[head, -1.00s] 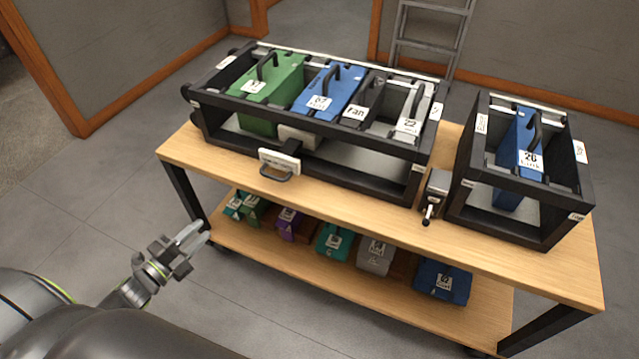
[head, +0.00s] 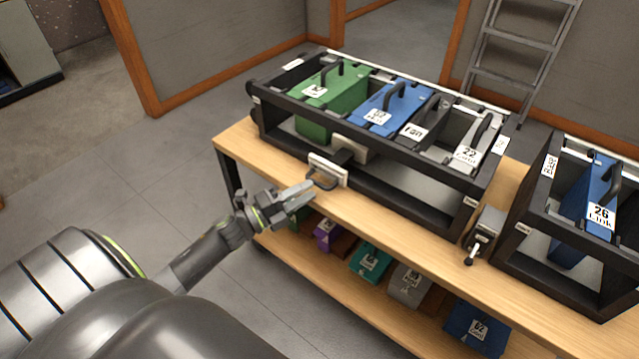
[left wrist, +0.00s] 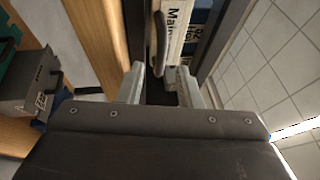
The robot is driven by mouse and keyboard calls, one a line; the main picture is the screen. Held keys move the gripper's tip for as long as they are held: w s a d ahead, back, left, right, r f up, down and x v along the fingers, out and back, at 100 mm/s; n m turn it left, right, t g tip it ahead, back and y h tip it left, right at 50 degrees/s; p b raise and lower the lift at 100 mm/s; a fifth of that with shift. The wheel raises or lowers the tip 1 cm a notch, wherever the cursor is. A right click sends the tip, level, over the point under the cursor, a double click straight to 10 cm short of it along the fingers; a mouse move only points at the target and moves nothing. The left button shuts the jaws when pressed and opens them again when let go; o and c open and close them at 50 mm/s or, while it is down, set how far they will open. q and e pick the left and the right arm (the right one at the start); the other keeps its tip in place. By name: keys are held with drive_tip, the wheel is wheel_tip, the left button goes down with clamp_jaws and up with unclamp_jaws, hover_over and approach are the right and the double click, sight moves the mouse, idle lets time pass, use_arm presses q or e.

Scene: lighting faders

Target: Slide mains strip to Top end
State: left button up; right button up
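The mains strip is a white label plate (head: 328,168) with a dark loop handle (head: 322,182), on the front rail of the long black rack (head: 400,205). In the left wrist view the plate (left wrist: 178,32), lettered "Main...", and its handle (left wrist: 160,45) show beyond the fingers. My left gripper (head: 303,193) is just left of and in front of the handle in the head view. Its fingers (left wrist: 160,88) are apart with nothing between the tips. I cannot tell whether a finger touches the handle. The rack's end labels are too small to read. My right gripper is not in view.
The rack holds a green module (head: 330,105), a blue module (head: 392,108) and others. A smaller rack (head: 585,280) stands at the right, with a clamp-like metal device (head: 483,235) between them. Modules lie on the bench's lower shelf (head: 330,275). The bench front edge (head: 400,260) is near my gripper.

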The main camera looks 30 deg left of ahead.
sight(319, 183)
use_arm(q)
drive_tip(key=shift+x, duration=2.3)
clamp_jaws()
